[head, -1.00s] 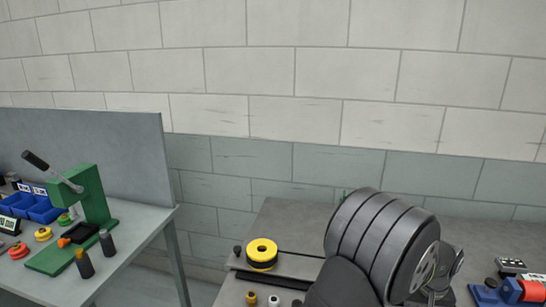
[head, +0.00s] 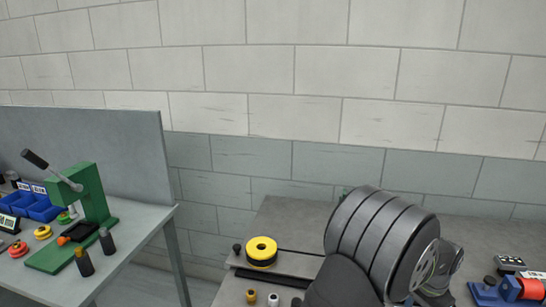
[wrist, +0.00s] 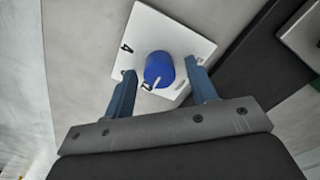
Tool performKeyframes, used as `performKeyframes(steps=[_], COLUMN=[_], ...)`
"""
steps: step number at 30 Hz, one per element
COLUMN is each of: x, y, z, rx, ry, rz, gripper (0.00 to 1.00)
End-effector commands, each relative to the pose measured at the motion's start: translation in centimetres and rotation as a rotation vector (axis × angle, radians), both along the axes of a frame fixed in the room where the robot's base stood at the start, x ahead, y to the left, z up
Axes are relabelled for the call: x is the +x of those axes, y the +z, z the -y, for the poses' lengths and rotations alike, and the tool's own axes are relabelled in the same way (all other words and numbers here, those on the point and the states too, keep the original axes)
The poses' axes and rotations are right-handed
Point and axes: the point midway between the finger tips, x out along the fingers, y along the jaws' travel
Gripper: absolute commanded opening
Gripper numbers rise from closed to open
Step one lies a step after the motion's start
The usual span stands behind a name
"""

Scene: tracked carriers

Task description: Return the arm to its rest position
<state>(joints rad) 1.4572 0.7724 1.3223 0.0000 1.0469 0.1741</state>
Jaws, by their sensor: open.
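My gripper (wrist: 160,70) is open in the wrist view, with one dark blue finger on each side. A blue cylinder-like piece (wrist: 159,66) shows between and just beyond the fingertips, with a gap to each finger. It stands on a white plate (wrist: 196,45) marked with a 4. In the head view my large dark arm links fill the lower right and hide the fingers, the blue piece and the plate.
A grey bench (head: 290,218) bears a yellow ring-shaped part (head: 262,250) and small pegs. A red and blue device (head: 512,290) is at right. Another table at left holds a green press (head: 92,205) and blue bins (head: 40,207). A block wall (head: 300,100) stands behind.

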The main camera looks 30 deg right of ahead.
Motion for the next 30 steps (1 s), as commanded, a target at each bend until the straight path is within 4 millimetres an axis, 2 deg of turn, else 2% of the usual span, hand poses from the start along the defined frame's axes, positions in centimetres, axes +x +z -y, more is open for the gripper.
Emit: performKeyframes(steps=[15,30], x=[-0.07,-0.09], y=[0.00,0.00], z=[-0.01,-0.03], rx=[0.000,0.000], ry=[-0.376,-0.448], rz=[0.000,0.000], gripper=[0.52,0.52])
